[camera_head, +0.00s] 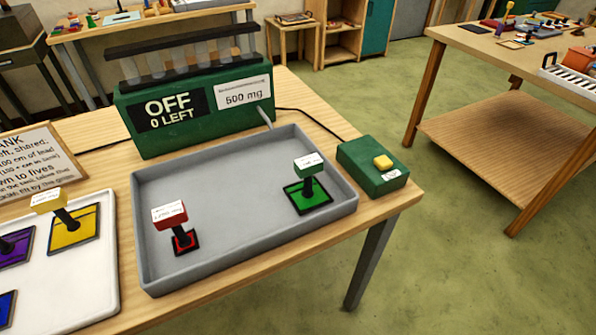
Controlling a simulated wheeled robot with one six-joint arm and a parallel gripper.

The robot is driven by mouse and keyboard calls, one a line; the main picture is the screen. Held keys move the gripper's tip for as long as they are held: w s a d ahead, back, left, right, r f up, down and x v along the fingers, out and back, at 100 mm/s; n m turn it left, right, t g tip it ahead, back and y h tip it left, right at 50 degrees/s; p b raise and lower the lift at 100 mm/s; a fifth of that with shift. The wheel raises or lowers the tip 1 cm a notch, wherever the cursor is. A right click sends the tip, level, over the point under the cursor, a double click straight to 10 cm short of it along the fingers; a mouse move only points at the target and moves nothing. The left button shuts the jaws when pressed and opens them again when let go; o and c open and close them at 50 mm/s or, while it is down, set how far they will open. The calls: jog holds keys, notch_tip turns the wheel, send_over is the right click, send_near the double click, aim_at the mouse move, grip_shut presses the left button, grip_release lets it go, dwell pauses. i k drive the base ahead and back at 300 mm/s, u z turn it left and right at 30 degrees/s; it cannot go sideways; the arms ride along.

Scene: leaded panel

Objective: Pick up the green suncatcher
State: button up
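The green suncatcher (307,195) stands in the right part of a grey tray (225,215). It has a flat green square base with a dark border, a dark upright stem and a green block on top with a white label. The label's writing is too small to read. It is upright and apart from the tray's walls. My gripper is not in view.
A smaller red suncatcher (184,242) stands in the same tray at left. A white tray (95,290) holds yellow (74,228), purple and blue pieces. A green machine (200,110) reading "OFF 0 LEFT" stands behind; a green box with a yellow button (382,161) sits right.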

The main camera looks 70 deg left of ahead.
aim_at(307, 195)
jog(key=u, duration=1)
jog(key=i, duration=0.95)
jog(key=u, duration=0.95)
